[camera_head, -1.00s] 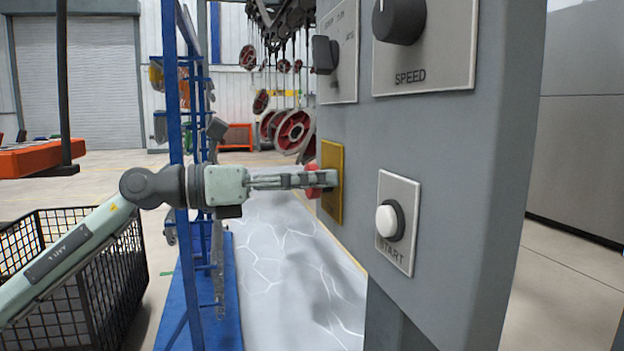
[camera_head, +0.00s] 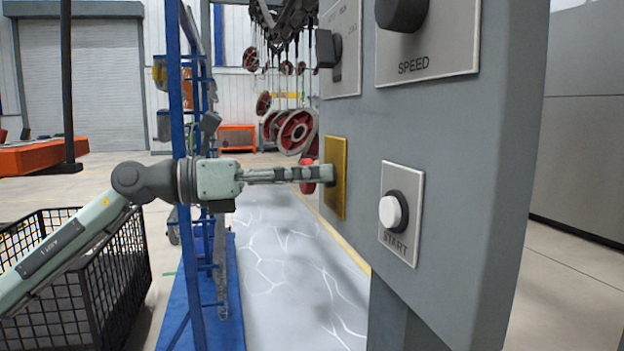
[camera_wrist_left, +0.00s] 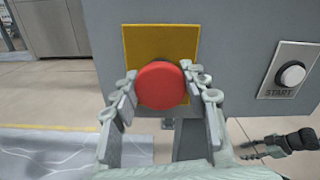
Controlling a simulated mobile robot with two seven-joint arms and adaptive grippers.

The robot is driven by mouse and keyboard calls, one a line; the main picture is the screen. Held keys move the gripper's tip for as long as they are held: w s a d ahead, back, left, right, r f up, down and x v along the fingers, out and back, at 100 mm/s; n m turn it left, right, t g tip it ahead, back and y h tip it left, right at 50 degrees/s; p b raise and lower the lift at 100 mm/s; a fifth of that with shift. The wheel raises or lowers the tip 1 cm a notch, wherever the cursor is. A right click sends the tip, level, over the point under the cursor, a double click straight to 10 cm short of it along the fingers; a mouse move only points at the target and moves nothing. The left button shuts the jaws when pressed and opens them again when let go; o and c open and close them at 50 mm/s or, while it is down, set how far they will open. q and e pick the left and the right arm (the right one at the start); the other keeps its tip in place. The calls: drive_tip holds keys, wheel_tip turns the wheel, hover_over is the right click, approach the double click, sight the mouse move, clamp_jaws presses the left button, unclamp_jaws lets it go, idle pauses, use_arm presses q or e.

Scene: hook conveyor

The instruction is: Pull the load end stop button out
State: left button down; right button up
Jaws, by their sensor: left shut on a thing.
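The red round stop button (camera_wrist_left: 162,85) sits on a yellow plate (camera_wrist_left: 135,45) on the side of the grey control box. In the head view the yellow plate (camera_head: 336,178) shows edge-on, and red parts of the button (camera_head: 307,187) show above and below my finger. My left gripper (camera_head: 325,174) reaches in from the left and is shut on the button. In the left wrist view its two fingers (camera_wrist_left: 163,88) press on the button's left and right sides. The button's stem is hidden. An arm end, perhaps my right gripper (camera_wrist_left: 255,149), shows small at lower right; its jaws are unclear.
A white START button (camera_head: 392,212) sits to the right on the same box. A SPEED knob (camera_head: 401,12) and a selector switch (camera_head: 328,48) are above. A blue rack (camera_head: 178,110) stands close behind my left arm. A black wire basket (camera_head: 95,290) is at lower left.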

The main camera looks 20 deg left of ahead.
use_arm(q)
drive_tip(key=c, duration=0.8)
unclamp_jaws()
drive_tip(key=shift+a, duration=0.1)
drive_tip(key=shift+s+a, duration=0.1)
drive_tip(key=v, duration=1.1)
drive_tip(key=shift+s+a, duration=0.25)
drive_tip(key=shift+s, duration=0.05)
